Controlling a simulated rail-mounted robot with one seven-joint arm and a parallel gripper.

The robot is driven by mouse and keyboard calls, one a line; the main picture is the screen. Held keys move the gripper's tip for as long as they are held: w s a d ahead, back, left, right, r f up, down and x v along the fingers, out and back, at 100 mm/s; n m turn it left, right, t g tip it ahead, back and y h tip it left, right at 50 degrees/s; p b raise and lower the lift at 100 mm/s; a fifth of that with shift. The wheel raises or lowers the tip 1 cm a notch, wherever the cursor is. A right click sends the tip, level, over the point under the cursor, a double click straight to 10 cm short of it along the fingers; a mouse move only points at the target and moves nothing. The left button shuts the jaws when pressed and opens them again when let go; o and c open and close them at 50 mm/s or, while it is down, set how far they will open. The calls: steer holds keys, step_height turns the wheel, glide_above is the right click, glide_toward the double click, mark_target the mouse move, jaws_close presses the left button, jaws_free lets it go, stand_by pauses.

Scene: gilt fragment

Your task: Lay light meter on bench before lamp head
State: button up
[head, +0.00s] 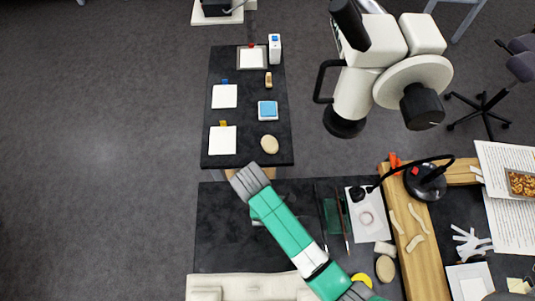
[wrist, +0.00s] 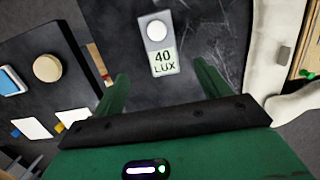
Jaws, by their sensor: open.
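The light meter (wrist: 162,62) is a small grey block with a white round dome and a "40 LUX" label. In the wrist view it lies on the dark bench (wrist: 215,40). My gripper (wrist: 161,72) is open, with its green fingers either side of the label end; I see no contact. In the head view my arm hides the meter and most of the gripper. What looks like the lamp head (head: 357,193) is a small black piece on a thin curved black arm, above a white sheet at the right of the front bench (head: 222,235).
The lamp's round black base (head: 426,183) stands right of a wooden beam (head: 415,245). A large white instrument (head: 380,75) overhangs the upper right. A rear dark table (head: 250,125) holds white cards and small blocks. The front bench is clear at left.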

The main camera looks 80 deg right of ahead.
steer(key=shift+r, duration=0.45)
steer(key=w+a+r+t+h, duration=0.3)
steer(key=w+r+t, duration=0.6)
steer(key=w+r, duration=1.4)
steer(key=w+a+r+m+t+h, duration=0.1)
steer(key=w+a+r+t, duration=0.25)
steer(key=r, duration=0.55)
steer(key=w+a+r+t, duration=0.2)
steer(key=a+r+t, duration=0.15)
steer(key=r, duration=0.55)
steer(key=s+a+r+t+y, duration=0.1)
steer(key=s+a+r+t, duration=0.2)
steer(key=r, duration=0.6)
steer(key=s+a+r+t+y, duration=0.2)
steer(key=s+a+r+t, duration=0.1)
steer(key=a+r, duration=0.5)
steer(key=s+a+r+m+t+y, duration=0.1)
steer(key=s+a+r+t, duration=0.2)
steer(key=r, duration=0.7)
steer(key=a+t, duration=0.1)
steer(key=a, duration=0.1)
steer(key=shift+s+a+r+t, duration=0.15)
steer(key=shift+s+a+t, duration=0.2)
steer(key=shift+s+t, duration=0.05)
steer(key=shift+r, duration=0.15)
